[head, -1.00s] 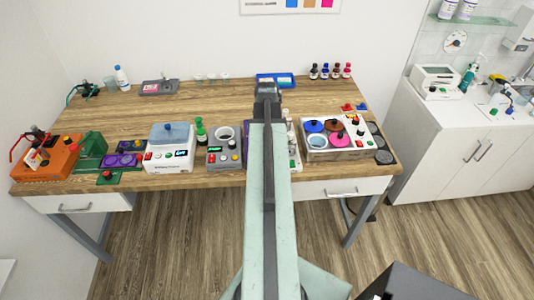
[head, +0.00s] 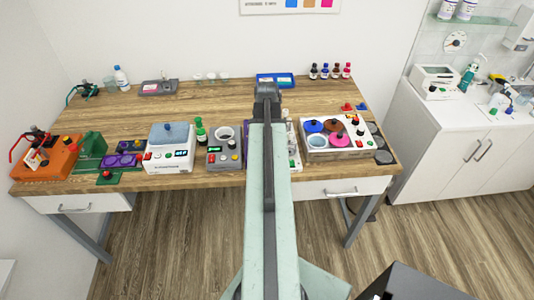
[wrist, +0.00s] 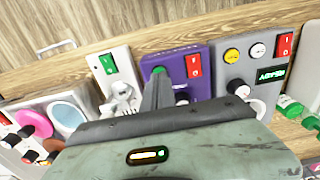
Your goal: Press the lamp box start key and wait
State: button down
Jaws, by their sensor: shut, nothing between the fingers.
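A purple box (wrist: 197,88) with a green key (wrist: 158,71) and a red rocker switch (wrist: 193,66) lies under my gripper in the wrist view. I take it to be the lamp box, though no label can be read. In the head view my arm hides most of it, and a purple strip (head: 247,143) shows left of the arm. My gripper (wrist: 158,82) is shut and empty, its tips at the green key and partly covering it. I cannot tell whether they touch it. My arm hides the fingertips in the head view.
A white unit (wrist: 108,65) with a green rocker and a white figure (wrist: 120,95) stands close on one side. A grey box (wrist: 232,70) with yellow and red buttons stands on the other. A pot unit (head: 340,150) with coloured lids stands further right. The wooden desk (head: 215,95) is mostly clear behind.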

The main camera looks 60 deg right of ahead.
jog(key=shift+f+b, duration=0.85)
jog(key=shift+r, duration=0.2)
notch_tip(320, 180, up, 8)
jog(key=p, duration=0.8)
jog(key=shift+f, duration=0.15)
